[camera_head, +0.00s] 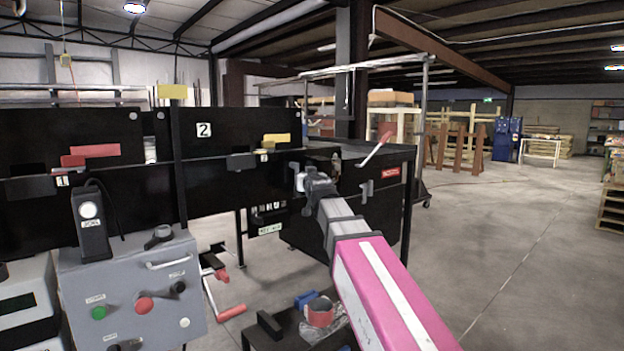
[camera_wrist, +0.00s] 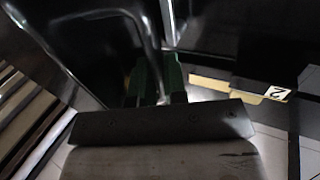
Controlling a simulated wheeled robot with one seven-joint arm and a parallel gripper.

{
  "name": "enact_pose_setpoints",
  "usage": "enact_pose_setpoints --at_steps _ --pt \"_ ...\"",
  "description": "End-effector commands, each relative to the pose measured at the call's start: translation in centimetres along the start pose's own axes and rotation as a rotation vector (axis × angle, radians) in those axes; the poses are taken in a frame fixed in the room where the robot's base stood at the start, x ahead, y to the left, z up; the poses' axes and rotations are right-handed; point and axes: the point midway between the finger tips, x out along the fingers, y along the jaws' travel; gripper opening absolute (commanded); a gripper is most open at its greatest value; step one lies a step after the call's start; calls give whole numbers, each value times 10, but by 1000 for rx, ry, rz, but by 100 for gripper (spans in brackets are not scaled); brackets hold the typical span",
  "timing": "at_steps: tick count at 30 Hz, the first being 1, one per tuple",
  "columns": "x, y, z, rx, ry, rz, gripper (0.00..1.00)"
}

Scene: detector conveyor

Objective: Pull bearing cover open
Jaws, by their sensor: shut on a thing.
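My gripper (camera_head: 302,182) reaches the black housing at the right end of the conveyor. In the wrist view its green fingers (camera_wrist: 157,82) are closed around a bent grey metal handle (camera_wrist: 147,35). The handle stands off a dark, smooth panel (camera_wrist: 85,40), which I take to be the bearing cover. A bright gap and floor show below and beside the panel in the wrist view, but I cannot tell how far the cover stands open. In the head view my gripper and arm hide most of the handle and part of the housing.
A red-handled lever (camera_head: 375,150) sticks up from the housing's right side. A grey control box (camera_head: 130,290) with green and red buttons stands at left. A small dark table (camera_head: 265,335) holding a red tape roll (camera_head: 320,312) lies below my arm. The floor at right is open.

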Motion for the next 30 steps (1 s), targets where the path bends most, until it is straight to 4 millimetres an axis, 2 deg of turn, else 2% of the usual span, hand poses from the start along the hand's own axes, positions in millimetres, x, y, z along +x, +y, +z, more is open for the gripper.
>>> enact_pose_setpoints --at_steps 13,14,15,25,30 --pt "0 -2 1 -6 -2 1 0" --pt "0 -2 1 -6 -2 1 19" --pt "0 -2 1 -6 -2 1 21" --pt "-2 -2 0 -3 -1 0 21" --pt "-16 -2 1 -2 0 0 21"
